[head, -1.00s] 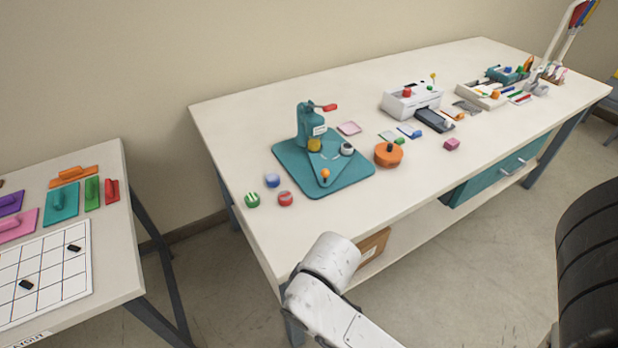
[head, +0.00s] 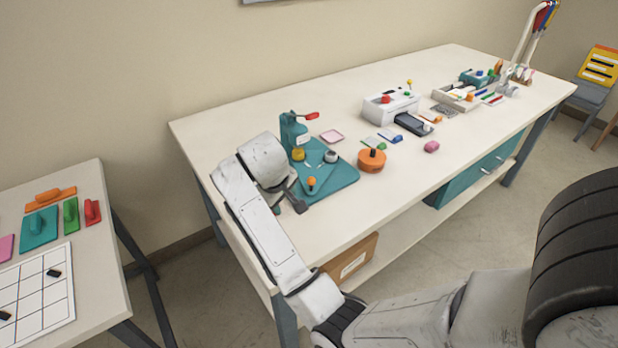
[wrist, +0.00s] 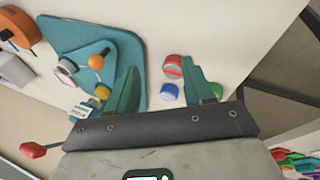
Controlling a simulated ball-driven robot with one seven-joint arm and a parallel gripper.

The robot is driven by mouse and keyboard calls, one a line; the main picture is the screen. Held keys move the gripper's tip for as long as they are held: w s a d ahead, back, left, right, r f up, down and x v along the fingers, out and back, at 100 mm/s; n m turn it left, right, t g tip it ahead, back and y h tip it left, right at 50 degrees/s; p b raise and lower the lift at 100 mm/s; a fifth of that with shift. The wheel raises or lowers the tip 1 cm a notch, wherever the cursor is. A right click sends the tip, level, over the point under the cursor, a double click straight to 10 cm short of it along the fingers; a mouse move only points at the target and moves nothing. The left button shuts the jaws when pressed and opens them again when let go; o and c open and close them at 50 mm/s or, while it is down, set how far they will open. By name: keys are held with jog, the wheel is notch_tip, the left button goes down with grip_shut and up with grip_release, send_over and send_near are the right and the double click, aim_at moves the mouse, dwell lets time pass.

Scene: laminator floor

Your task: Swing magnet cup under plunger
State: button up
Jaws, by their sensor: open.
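The teal press (head: 290,132) with a red-tipped lever (head: 312,115) stands on a teal base (head: 343,178) near the table's left end. A triangular swing plate on it carries a yellow cup (head: 298,154), a grey-white cup (head: 331,156) and an orange knob (head: 311,182). The yellow cup is at the press column; the grey-white one is off to the right. No label tells which is the magnet cup. In the wrist view the knob (wrist: 96,62) and grey-white cup (wrist: 67,67) lie left of my gripper (wrist: 162,72). It is open and empty, above the table beside the base.
Red (wrist: 173,66) and blue (wrist: 169,92) round pieces lie beside the base, near my fingers. An orange round tool (head: 371,161) stands right of the base. A white laminator (head: 390,106) and trays are farther right. The front middle of the table is clear.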

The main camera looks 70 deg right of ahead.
aim_at(310, 179)
jog(key=d+r+m+g, duration=0.1)
jog(key=d+r+g, duration=0.1)
jog(key=d+r, duration=0.6)
jog(key=shift+y, duration=0.3)
jog(key=x, duration=0.7)
jog(key=d+x, duration=0.1)
jog(key=x, duration=0.3)
jog(key=shift+s+f+p, duration=0.2)
jog(key=shift+s+p, duration=0.15)
jog(key=shift+p, duration=0.05)
grip_shut()
jog(key=shift+d, duration=0.1)
